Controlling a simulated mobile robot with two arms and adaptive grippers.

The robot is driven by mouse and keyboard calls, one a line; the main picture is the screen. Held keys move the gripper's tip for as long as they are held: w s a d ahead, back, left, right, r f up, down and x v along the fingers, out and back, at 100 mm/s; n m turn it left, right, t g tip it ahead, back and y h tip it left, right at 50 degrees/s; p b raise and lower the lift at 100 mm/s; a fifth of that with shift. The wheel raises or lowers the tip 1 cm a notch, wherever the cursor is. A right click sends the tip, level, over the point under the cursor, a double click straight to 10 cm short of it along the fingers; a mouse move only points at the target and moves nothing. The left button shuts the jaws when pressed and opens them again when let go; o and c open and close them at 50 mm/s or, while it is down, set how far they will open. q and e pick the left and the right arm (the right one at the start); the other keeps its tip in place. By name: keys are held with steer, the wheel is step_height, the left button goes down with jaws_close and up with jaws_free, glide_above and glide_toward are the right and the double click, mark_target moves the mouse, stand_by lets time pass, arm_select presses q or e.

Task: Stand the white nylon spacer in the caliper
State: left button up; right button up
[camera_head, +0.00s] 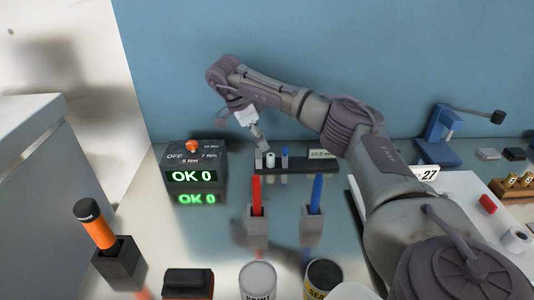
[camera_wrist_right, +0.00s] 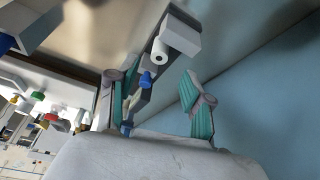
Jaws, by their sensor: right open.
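The caliper is a dark bar (camera_head: 300,167) lying near the back wall, with a small display (camera_head: 322,154) at its right end and a pale block-like jaw (camera_head: 258,158) at its left end. The white spacer (camera_head: 270,158) stands upright beside that block, left of a blue piece (camera_head: 284,153). In the right wrist view the white spacer (camera_wrist_right: 160,51) is close to the pale block (camera_wrist_right: 181,34), and the blue piece (camera_wrist_right: 147,78) is nearer. Whether they touch is unclear. My right gripper (camera_head: 261,149) is open and empty, just above the caliper's left end; its teal pads (camera_wrist_right: 155,93) are apart. My left gripper is out of view.
A dark box (camera_head: 195,168) reading OK 0 stands left of the caliper. Red (camera_head: 256,194) and blue (camera_head: 317,194) sticks stand in grey holders in front. An orange-handled tool (camera_head: 95,226) and cans (camera_head: 258,280) are nearer. A blue press (camera_head: 443,135) stands at right.

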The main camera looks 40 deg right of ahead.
steer(key=shift+v, duration=2)
steer(key=shift+r, duration=0.1)
